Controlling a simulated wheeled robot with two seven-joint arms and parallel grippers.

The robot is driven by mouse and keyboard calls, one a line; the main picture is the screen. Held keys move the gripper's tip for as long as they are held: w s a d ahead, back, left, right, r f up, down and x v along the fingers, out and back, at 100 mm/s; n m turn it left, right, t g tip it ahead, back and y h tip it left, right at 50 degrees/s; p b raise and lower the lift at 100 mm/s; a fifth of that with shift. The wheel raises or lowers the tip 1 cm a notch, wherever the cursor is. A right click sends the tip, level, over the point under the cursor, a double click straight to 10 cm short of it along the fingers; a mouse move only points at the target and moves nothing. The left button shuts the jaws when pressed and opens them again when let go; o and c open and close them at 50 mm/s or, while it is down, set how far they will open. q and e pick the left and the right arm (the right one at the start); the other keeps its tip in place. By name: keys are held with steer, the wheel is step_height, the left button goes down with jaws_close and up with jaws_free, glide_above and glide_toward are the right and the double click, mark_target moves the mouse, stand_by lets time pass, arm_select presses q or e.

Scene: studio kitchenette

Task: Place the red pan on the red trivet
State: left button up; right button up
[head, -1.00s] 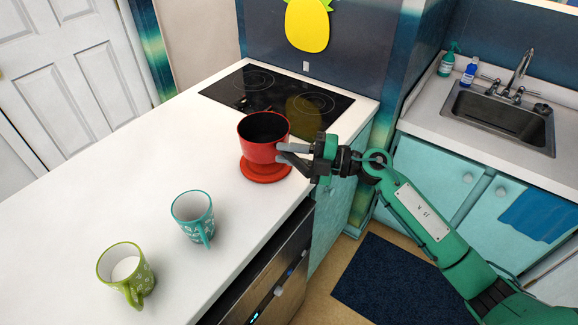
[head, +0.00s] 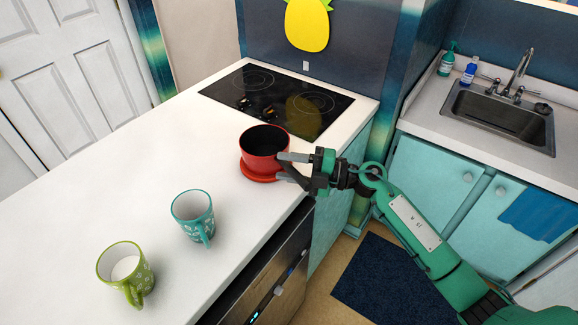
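The red pan (head: 262,143), deep with a dark inside, stands upright on the red trivet (head: 256,177) near the counter's right edge. The trivet's rim shows below and left of the pan; the rest is hidden under it. My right gripper (head: 286,166) is at the pan's right side, its two fingers spread apart, one above the other. The upper finger overlaps the pan's side in the picture; the handle cannot be made out clearly. My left gripper is out of view.
A black cooktop (head: 277,100) lies behind the pan. A teal mug (head: 193,214) and a green mug (head: 125,271) stand nearer on the white counter (head: 100,190). The counter's left part is clear. A sink (head: 500,116) is at the right.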

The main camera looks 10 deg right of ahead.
steer(key=shift+r, duration=0.15)
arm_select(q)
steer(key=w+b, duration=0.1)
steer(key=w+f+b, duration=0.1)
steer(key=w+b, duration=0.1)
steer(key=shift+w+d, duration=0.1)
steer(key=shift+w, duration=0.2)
arm_select(e)
steer(key=v, duration=1.2)
